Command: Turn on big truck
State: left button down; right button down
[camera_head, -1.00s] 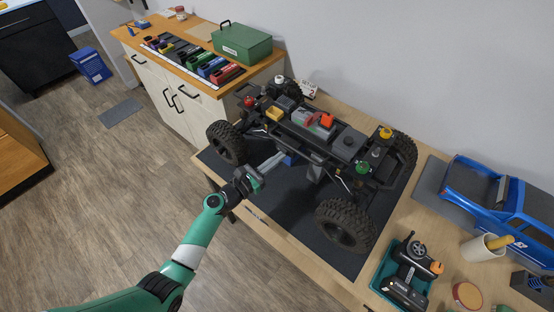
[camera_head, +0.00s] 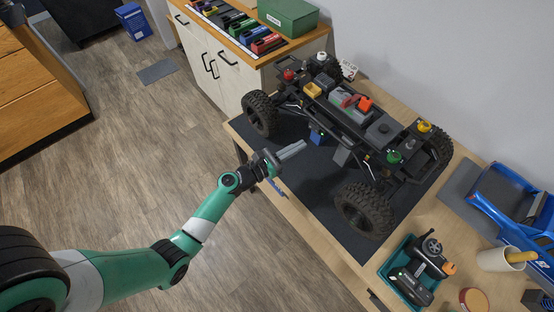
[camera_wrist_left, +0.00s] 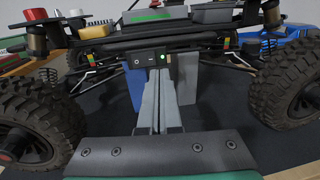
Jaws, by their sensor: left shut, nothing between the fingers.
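The big truck (camera_head: 345,112) is a black crawler chassis with large knobby tires, standing on a dark mat (camera_head: 322,195). In the left wrist view, a small black switch box (camera_wrist_left: 146,59) sits on the chassis side, with a green light (camera_wrist_left: 166,57) lit at its right end. My left gripper (camera_head: 304,145) is shut and empty, low beside the truck's near side between the two near wheels. It also shows in the left wrist view (camera_wrist_left: 156,76), its tips just below the switch box; I cannot tell whether they touch it. My right gripper is out of view.
A blue support (camera_head: 317,137) and a grey support (camera_head: 342,156) stand under the chassis. A teal tray (camera_head: 391,275) with a transmitter (camera_head: 426,258), a cup (camera_head: 497,259) and a blue body shell (camera_head: 510,205) lie to the right. A green toolbox (camera_head: 288,16) stands on the cabinet behind.

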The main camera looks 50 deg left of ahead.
pick_arm(q)
jog(key=s+d, duration=0.1)
jog(key=s, duration=0.7)
jog(key=shift+d, duration=0.35)
jog(key=shift+s, duration=0.1)
